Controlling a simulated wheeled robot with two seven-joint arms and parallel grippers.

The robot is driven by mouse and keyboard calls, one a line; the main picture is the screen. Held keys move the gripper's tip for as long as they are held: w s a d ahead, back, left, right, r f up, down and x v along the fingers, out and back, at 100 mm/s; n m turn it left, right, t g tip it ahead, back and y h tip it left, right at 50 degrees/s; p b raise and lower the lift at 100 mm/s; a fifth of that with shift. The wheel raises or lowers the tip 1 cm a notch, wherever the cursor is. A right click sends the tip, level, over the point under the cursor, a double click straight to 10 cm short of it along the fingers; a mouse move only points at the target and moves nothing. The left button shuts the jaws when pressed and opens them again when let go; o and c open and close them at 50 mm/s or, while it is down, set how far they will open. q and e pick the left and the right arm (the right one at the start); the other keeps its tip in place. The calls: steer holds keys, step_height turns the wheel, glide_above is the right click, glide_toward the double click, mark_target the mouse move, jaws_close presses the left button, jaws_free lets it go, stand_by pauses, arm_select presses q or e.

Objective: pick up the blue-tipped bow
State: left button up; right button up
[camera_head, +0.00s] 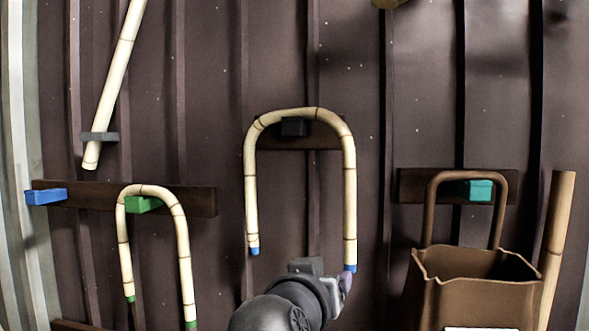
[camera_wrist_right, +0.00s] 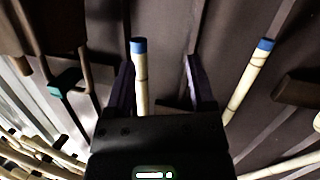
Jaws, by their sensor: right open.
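The blue-tipped bow (camera_head: 350,190) is a pale bent rattan arch with dark bands. It hangs legs down over a dark peg (camera_head: 294,127) on the wall. My right gripper (camera_head: 345,284) is at the blue end of its right leg. In the right wrist view my right gripper (camera_wrist_right: 160,75) is open, and that leg (camera_wrist_right: 141,85) shows between its fingers, nearer the left one. Whether a finger touches it, I cannot tell. The other leg (camera_wrist_right: 247,85) is outside the fingers, to the right. My left gripper is not in view.
A green-tipped bow (camera_head: 184,255) hangs on a green peg at left. A straight pole (camera_head: 118,70) is above it, and a blue peg (camera_head: 46,197) is at far left. A brown bag (camera_head: 480,290) hangs at right near a teal peg (camera_head: 470,190), beside a thick pole (camera_head: 556,240).

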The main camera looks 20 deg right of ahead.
mark_target(354, 204)
step_height(354, 204, up, 10)
steer(key=s+d+f+m+h+p, duration=0.1)
steer(key=m+h, duration=0.2)
steer(key=p+x, duration=0.2)
steer(key=x, duration=0.2)
steer(key=p+x, duration=0.3)
steer(key=x, duration=0.1)
steer(key=shift+w+d+r, duration=0.2)
steer(key=shift+w+d+f, duration=0.1)
steer(key=shift+w+f, duration=0.05)
steer(key=shift+f, duration=0.05)
jaws_close()
